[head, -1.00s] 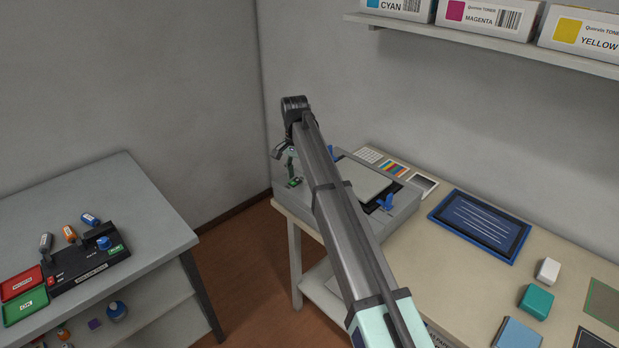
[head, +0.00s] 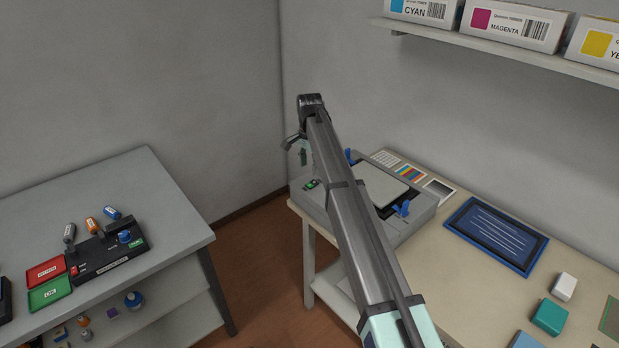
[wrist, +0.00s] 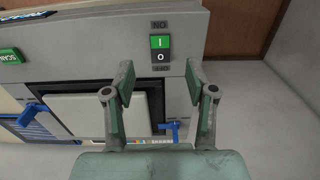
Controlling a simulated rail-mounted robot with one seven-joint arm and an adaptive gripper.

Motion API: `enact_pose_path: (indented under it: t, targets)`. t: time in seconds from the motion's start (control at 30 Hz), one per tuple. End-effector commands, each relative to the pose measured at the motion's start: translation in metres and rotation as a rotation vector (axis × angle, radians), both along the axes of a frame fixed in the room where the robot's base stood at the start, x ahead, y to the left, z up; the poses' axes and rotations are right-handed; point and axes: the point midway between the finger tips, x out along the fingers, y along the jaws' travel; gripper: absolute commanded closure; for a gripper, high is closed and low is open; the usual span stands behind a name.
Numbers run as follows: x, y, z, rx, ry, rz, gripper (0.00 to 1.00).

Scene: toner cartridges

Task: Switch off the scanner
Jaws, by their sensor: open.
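The scanner (head: 425,219) is a grey box with a pale lid, standing on the far end of the beige table. Its power switch (wrist: 160,48) shows in the wrist view, with a green half marked I and a dark half marked O. The same green switch shows small in the head view (head: 312,184). My gripper (wrist: 161,83) is open and empty, its two fingers apart on either side of the switch's line, nearer the camera. In the head view my gripper (head: 299,150) hangs above the switch, partly hidden by my arm.
A green scan label (wrist: 10,56) is left of the switch in the wrist view. Blue clips (head: 402,208) stick up beside the lid. A blue-framed pad (head: 495,234) lies right of the scanner. A grey side table (head: 177,215) with a black device stands left, across a floor gap.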

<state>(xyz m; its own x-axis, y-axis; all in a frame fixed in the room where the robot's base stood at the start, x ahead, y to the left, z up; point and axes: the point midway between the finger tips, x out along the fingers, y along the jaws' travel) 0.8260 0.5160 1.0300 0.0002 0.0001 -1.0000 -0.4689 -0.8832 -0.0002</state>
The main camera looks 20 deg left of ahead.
Motion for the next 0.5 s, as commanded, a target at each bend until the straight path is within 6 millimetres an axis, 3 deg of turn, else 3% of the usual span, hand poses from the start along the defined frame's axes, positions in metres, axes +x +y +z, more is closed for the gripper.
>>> enact_pose_path:
  t: [0.23, 0.5]
  targets:
    - [-0.001, -0.001, -0.043, -0.001, 0.002, 0.0, 0.44]
    - [0.0, 0.0, -0.067, -0.001, 0.0, 0.0, 0.44]
